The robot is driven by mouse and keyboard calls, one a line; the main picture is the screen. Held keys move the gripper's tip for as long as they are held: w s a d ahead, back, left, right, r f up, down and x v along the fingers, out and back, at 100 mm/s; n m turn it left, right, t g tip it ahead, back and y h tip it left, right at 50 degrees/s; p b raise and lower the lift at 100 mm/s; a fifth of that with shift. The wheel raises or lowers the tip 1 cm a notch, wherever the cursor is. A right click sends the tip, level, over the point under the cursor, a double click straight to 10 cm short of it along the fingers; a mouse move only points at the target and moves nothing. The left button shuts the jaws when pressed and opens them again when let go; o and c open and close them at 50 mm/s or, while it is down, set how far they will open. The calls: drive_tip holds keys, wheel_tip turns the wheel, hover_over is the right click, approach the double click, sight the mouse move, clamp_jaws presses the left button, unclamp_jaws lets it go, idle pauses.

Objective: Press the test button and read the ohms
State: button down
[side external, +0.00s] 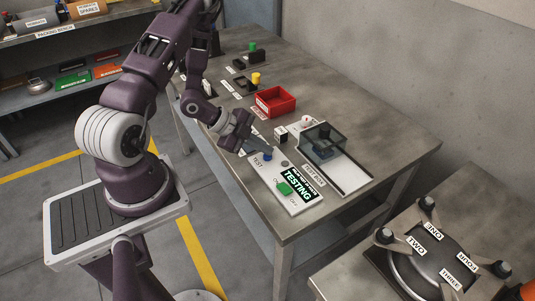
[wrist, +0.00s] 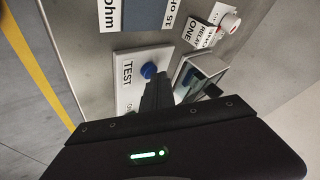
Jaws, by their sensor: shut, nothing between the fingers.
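The white test panel (side external: 262,171) lies on the metal bench, marked TEST. Its blue button (side external: 267,155) also shows in the wrist view (wrist: 149,70). My gripper (side external: 260,149) is shut and empty, with its fingertips (wrist: 160,78) right at the button. I cannot tell whether they touch or press it. The dark display (side external: 297,186) reads TESTING in large letters; its smaller top line is too small to read, and I see no ohm value. A green switch (side external: 284,188) sits between ON and OFF marks.
Right of the panel is the test box (side external: 351,176) with a clear dark cover (side external: 323,141). A red bin (side external: 275,101) stands behind. A RELAY ONE label (wrist: 195,32) lies near a white-and-red round part (wrist: 229,22). The bench's right rear is clear.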

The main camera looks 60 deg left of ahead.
drive_tip(key=shift+r, duration=0.85)
drive_tip(key=shift+r, duration=2.55)
wheel_tip(320, 180, up, 16)
drive_tip(key=n+y, duration=0.7)
hover_over(264, 155)
drive_tip(key=a, duration=0.1)
drive_tip(key=s+d+r+n+g+h, duration=0.1)
drive_tip(key=s+d+r+n, duration=0.2)
drive_tip(key=s+d, duration=0.4)
drive_tip(key=s+d+r+n+g+h, duration=0.1)
drive_tip(key=s+d+r+n+h, duration=0.1)
drive_tip(key=s+d, duration=0.6)
drive_tip(key=s+r+n, duration=0.1)
drive_tip(key=s+r, duration=0.1)
drive_tip(key=s, duration=0.1)
drive_tip(key=shift+r+n+g, duration=0.25)
drive_tip(key=shift+n+g, duration=0.15)
